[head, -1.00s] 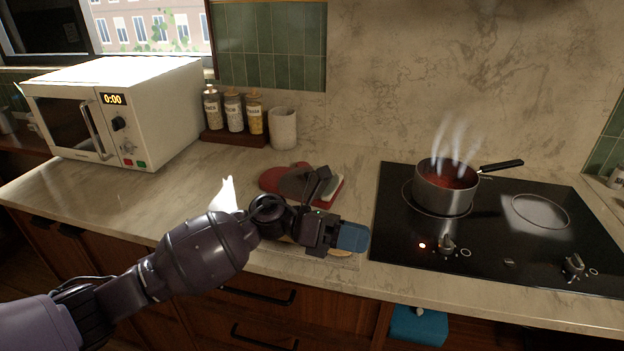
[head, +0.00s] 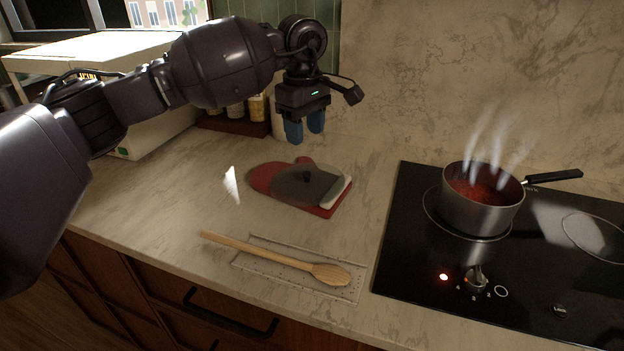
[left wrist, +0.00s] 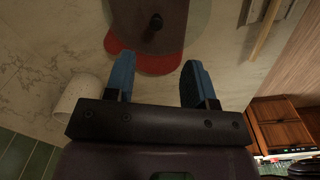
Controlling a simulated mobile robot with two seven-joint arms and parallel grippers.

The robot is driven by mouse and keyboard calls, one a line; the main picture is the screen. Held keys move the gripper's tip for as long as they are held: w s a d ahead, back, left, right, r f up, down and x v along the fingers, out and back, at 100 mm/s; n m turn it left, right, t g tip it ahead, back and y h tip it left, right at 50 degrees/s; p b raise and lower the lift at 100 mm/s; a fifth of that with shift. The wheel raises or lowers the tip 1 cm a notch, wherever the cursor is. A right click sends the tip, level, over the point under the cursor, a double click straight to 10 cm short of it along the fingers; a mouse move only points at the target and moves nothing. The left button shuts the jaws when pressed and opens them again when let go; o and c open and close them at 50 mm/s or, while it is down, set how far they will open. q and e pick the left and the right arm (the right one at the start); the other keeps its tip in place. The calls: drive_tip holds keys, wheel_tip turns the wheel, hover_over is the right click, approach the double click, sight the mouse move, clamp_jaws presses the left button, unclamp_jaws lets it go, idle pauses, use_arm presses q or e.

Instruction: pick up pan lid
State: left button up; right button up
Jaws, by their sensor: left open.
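The pan lid (head: 290,181) is a dark, see-through disc with a black knob (head: 307,177). It lies on a red oven mitt (head: 262,178) on the counter, left of the hob. In the left wrist view the lid (left wrist: 185,22) and its knob (left wrist: 155,21) show at the top, beyond the fingertips, with the red mitt (left wrist: 150,64) around it. My left gripper (head: 305,136) points down with blue fingers apart and empty, above and behind the lid, not touching it. My right gripper is not in view.
A wooden spoon (head: 280,258) lies on a flat perforated rest (head: 345,291) in front of the lid. A steaming pot of red sauce (head: 482,205) stands on the black hob (head: 420,270) at right. Spice jars (head: 257,107) and a white cup (left wrist: 78,98) stand behind.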

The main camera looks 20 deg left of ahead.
use_arm(q)
hover_over(307, 173)
drive_tip(key=f, duration=0.5)
drive_tip(key=shift+s+a+f, duration=0.1)
drive_tip(key=shift+s+f, duration=0.05)
drive_tip(key=shift+s, duration=0.15)
drive_tip(key=shift+w+f+b, duration=0.15)
drive_tip(key=shift+f+b, duration=0.15)
drive_tip(key=shift+f, duration=1.05)
drive_tip(key=shift+w+f+b, duration=0.15)
drive_tip(key=shift+f+b, duration=0.1)
drive_tip(key=shift+f, duration=1.05)
clamp_jaws()
